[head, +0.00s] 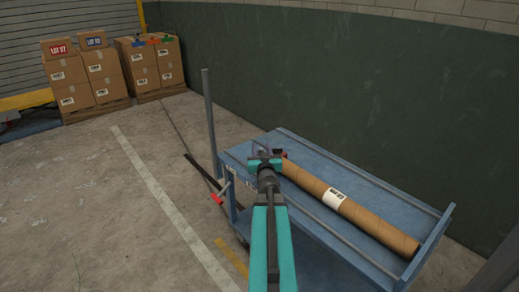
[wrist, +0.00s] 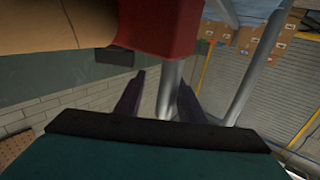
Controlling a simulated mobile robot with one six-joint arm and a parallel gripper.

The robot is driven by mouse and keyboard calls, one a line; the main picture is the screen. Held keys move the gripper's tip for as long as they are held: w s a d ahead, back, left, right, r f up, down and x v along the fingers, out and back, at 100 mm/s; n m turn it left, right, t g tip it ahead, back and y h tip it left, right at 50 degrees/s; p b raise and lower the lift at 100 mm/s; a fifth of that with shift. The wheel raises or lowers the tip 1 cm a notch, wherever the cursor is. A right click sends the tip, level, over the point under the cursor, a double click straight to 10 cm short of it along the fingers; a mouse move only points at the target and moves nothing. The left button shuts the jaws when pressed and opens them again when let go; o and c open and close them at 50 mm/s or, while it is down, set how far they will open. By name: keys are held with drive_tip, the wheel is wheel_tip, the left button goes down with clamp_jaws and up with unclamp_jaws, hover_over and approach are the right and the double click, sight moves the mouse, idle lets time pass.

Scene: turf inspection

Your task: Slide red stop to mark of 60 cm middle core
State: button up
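A long brown cardboard core (head: 355,212) with a white label lies along the cart. A small red part (head: 284,154), perhaps the stop, shows at its far end, partly hidden by my gripper (head: 266,152). In the wrist view a red block (wrist: 172,25) fills the top middle, beside a brown cardboard surface (wrist: 60,22). My gripper's two dark fingers (wrist: 160,95) stand apart, just below the red block, with a grey metal rod (wrist: 175,78) showing between them. I cannot tell whether they touch it. No 60 cm mark is readable.
The blue cart (head: 428,246) has raised rails and stands near a dark green wall (head: 350,80). A red-ended lever (head: 217,198) sticks out at its left, near a grey post (head: 210,120). Stacked cartons (head: 85,75) stand far left. The floor left is open.

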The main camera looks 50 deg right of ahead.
drive_tip(key=shift+a+f, duration=0.1)
drive_tip(key=shift+a, duration=0.2)
drive_tip(key=shift+v, duration=1.4)
drive_tip(key=shift+p, duration=0.75)
drive_tip(key=shift+a, duration=0.1)
drive_tip(key=shift+s+a+p, duration=0.1)
drive_tip(key=shift+p, duration=0.45)
drive_tip(key=p+v, duration=1)
drive_tip(key=p, duration=0.8)
drive_tip(key=shift+s, duration=0.2)
